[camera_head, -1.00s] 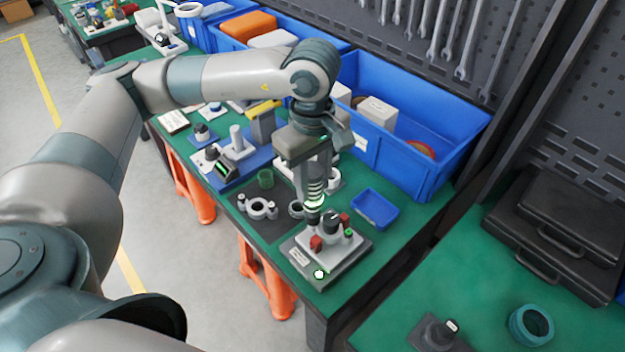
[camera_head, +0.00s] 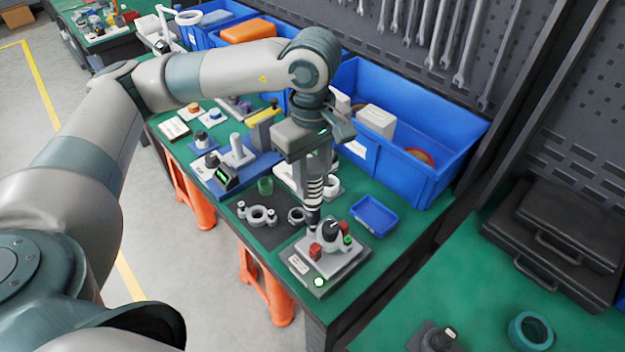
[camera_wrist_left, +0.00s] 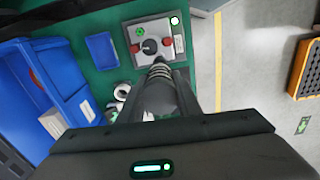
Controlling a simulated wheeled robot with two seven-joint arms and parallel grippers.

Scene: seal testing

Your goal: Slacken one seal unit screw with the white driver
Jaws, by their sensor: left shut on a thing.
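The gripper is shut on the white driver (camera_head: 314,190), a white ribbed handle with dark bands and a dark lower end. The driver is upright, its tip at the back left of the unit. The wrist view also shows the driver (camera_wrist_left: 160,88) reaching toward the seal unit (camera_wrist_left: 150,42). I cannot tell whether the tip touches a screw. My right gripper is not in view.
A small blue tray (camera_head: 374,216) lies right of the unit. A big blue bin (camera_head: 440,135) stands behind. Grey ring parts (camera_head: 258,214) lie on a dark mat to the left. The green bench's front edge is close to the unit.

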